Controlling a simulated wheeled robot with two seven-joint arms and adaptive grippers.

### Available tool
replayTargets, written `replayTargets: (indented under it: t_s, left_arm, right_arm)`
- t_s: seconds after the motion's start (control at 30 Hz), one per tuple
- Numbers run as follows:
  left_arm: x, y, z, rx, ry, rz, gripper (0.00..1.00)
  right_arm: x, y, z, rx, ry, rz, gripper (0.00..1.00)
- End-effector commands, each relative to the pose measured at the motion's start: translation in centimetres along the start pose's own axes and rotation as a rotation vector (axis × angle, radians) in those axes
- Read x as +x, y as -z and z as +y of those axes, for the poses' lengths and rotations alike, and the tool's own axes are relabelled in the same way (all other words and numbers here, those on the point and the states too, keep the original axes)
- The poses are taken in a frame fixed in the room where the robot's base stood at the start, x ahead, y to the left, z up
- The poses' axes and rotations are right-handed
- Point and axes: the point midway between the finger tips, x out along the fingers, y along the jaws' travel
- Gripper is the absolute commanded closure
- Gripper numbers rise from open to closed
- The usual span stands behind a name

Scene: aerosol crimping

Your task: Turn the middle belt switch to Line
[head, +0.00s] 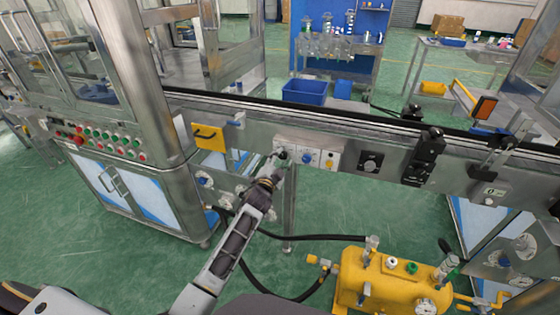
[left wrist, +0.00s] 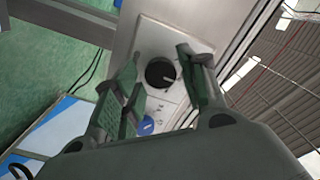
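A black rotary knob (left wrist: 160,73) with a pale pointer line sits on a light panel in the left wrist view. My left gripper (left wrist: 158,62) is open, with one finger on each side of this knob. A gap shows around the knob, so the fingers look apart from it. In the head view my left gripper (head: 279,160) is at the left end of the small switch panel (head: 318,158) on the conveyor's side and partly covers the knob. Labels are too small to read. My right gripper is out of view.
A blue knob (head: 307,157) and a yellow-backed button (head: 330,160) sit right of the gripper. Another black knob (head: 371,162) is farther right. A yellow plate (head: 209,137) is to the left. A yellow tank (head: 392,284) with hoses stands below.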

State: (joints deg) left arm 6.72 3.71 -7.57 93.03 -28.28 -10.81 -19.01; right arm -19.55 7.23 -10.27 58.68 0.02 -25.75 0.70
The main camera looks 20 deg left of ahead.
Motion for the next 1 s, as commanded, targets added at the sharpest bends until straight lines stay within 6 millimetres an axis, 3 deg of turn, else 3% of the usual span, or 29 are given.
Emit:
replayTargets:
  t_s: [0.57, 1.0]
  left_arm:
    - [-0.5, -0.1, 0.1, 0.000, -0.001, -0.002, 0.47]
    - [-3.8, -0.1, 0.1, -0.001, -0.002, -0.001, 0.47]
  right_arm:
    - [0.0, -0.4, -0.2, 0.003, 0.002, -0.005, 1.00]
    - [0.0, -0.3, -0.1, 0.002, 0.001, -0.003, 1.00]
